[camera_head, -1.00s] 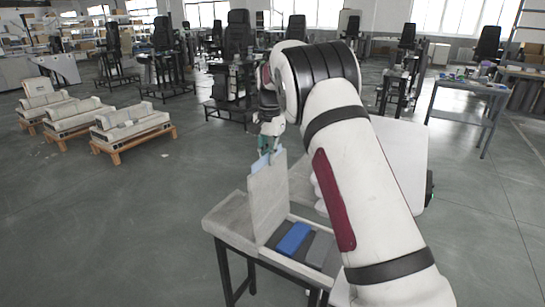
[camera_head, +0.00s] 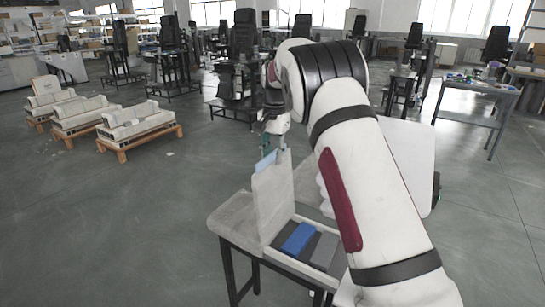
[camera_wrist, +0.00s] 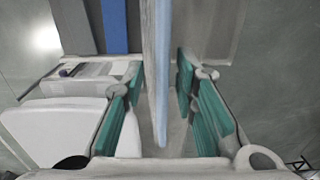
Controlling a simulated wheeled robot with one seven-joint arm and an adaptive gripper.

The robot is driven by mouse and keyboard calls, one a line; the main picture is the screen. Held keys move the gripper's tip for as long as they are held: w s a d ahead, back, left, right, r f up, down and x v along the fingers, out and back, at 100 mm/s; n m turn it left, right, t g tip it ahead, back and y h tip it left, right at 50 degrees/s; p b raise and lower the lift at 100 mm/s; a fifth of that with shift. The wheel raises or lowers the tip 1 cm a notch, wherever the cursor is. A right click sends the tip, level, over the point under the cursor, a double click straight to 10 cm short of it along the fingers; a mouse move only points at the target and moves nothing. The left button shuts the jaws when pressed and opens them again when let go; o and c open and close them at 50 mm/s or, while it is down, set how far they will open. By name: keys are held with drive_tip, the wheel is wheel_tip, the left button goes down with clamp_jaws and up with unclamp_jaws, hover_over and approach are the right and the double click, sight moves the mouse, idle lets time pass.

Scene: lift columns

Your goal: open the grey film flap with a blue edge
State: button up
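The grey film flap (camera_head: 273,205) stands upright on the left side of a shallow open case (camera_head: 310,263). Its light-blue edge (camera_head: 265,162) is at the top. My gripper (camera_head: 273,146) is at this top edge in the head view. In the wrist view the flap's blue edge (camera_wrist: 160,75) shows nearly edge-on between my gripper's green finger pads (camera_wrist: 160,108). The pads are apart, with a gap on each side of the flap. The lower contact area of the fingers is small and unclear in the head view.
The case holds a blue block (camera_head: 298,238) and a dark grey block (camera_head: 323,250). It rests on a grey-topped table (camera_head: 232,222) with dark legs. White seat parts on wooden pallets (camera_head: 140,128) are at the left. A side table (camera_head: 470,118) stands at the right, with open floor between.

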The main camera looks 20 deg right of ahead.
wheel_tip(320, 180, up, 11)
drive_tip(key=shift+s+r, duration=0.15)
drive_tip(key=shift+r, duration=0.05)
drive_tip(key=shift+d, duration=0.1)
idle(0.5)
drive_tip(key=s+a+r+n+t+p, duration=0.1)
drive_tip(key=s+r, duration=0.4)
drive_tip(key=s, duration=0.2)
drive_tip(key=s+a+r+n+p, duration=0.15)
drive_tip(key=s+r, duration=0.25)
drive_tip(key=s, duration=0.4)
drive_tip(key=s+a+r+n+t+p, duration=0.1)
drive_tip(key=s+r+n, duration=0.1)
drive_tip(key=s+r, duration=0.4)
drive_tip(key=s+a+f+n+p, duration=0.1)
drive_tip(key=s+f+n, duration=0.1)
drive_tip(key=s, duration=0.7)
drive_tip(key=s+a+f+n+t+p, duration=0.1)
drive_tip(key=s+f, duration=0.3)
drive_tip(key=s, duration=0.6)
drive_tip(key=s+a+f+n+p, duration=0.1)
drive_tip(key=s+f+n+p, duration=0.1)
drive_tip(key=s, duration=0.7)
drive_tip(key=shift+s+a+f+n+t, duration=0.25)
drive_tip(key=shift+f+n+t, duration=0.2)
drive_tip(key=shift+f, duration=0.25)
